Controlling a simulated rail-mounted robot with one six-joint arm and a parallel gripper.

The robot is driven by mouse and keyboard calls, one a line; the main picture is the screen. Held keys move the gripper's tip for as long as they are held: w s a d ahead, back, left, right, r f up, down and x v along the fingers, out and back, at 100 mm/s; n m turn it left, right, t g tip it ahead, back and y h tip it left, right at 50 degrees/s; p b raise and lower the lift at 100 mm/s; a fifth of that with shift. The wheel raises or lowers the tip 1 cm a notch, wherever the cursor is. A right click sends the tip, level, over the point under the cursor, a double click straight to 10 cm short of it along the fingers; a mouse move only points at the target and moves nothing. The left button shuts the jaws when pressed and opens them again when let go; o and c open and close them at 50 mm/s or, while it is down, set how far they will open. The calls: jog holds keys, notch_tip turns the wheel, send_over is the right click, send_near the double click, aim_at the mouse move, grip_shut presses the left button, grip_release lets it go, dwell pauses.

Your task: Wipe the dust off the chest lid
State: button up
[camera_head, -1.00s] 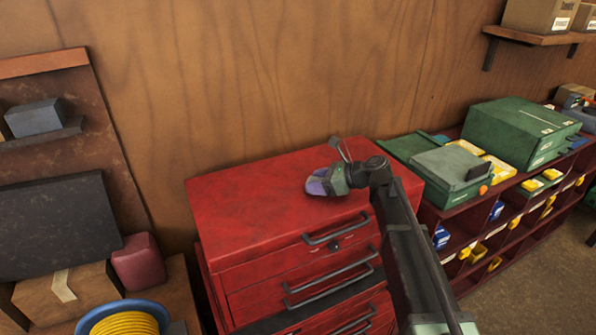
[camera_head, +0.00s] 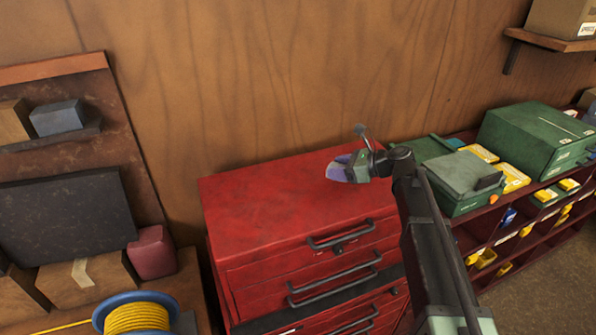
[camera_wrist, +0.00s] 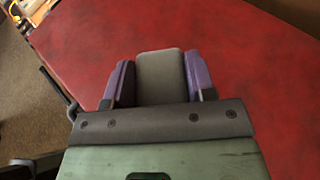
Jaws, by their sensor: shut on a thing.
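The red tool chest (camera_head: 290,245) stands against the wooden wall, with drawers and dark handles at its front. Its flat red lid (camera_head: 270,195) shows darker, blotchy patches; the lid also fills much of the wrist view (camera_wrist: 250,60). My gripper (camera_head: 340,172) is over the back right part of the lid. In the wrist view my gripper (camera_wrist: 160,80) has its two purple fingers shut on a grey block-like thing (camera_wrist: 160,75). Whether this grey thing touches the lid cannot be told.
Green cases (camera_head: 465,180) and a red rack (camera_head: 530,225) with yellow and blue bins stand right of the chest. At left are a dark panel (camera_head: 65,215), a red box (camera_head: 152,252) and a yellow cable reel (camera_head: 137,318). The lid's left part is clear.

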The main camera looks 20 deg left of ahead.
jog(key=shift+r+p, duration=0.9)
jog(key=shift+r, duration=0.35)
